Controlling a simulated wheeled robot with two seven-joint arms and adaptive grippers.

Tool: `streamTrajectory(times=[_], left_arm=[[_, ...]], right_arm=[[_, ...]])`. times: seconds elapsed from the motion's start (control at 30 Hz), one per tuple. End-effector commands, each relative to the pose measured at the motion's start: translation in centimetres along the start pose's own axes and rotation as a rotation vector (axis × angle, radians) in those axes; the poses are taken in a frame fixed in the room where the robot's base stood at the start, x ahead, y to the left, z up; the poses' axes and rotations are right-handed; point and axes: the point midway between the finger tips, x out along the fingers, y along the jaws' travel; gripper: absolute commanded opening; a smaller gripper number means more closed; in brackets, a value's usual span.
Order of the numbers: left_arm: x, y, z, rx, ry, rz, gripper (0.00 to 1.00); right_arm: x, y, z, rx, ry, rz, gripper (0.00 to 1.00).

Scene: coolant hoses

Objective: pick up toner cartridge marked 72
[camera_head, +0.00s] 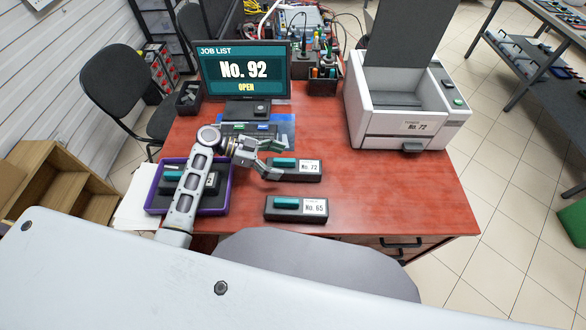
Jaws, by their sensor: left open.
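The toner cartridge marked No. 72 (308,169) is a dark block with a teal part on top and a white label. It lies on the red table right of my left gripper. My left gripper (277,160) is open, with its fingers at the cartridge's left end, around the teal part as seen from above. I cannot tell whether the fingers touch it. A similar cartridge marked No. 65 (296,214) lies nearer the table's front edge. My right gripper is not in view.
A purple tray (221,209) with dark items stands at the left, partly behind my left arm. A white printer with its lid up (395,129) stands at the back right. A monitor (243,72) reads "JOB LIST No. 92 OPEN". The table's right front is clear.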

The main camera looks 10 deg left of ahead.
Motion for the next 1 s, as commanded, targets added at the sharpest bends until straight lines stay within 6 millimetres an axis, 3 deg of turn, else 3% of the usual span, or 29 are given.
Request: streamTrajectory(times=[0.2,0.6,1.0], left_arm=[[1.0,0.0,-0.4,-0.001,0.003,0.000,0.84],[4.7,0.0,-0.7,-0.002,0.001,0.000,0.84],[5.2,0.0,-0.7,-0.001,0.000,-0.001,0.84]], right_arm=[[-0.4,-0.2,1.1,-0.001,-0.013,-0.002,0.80],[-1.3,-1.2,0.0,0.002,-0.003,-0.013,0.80],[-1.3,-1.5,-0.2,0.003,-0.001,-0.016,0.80]])
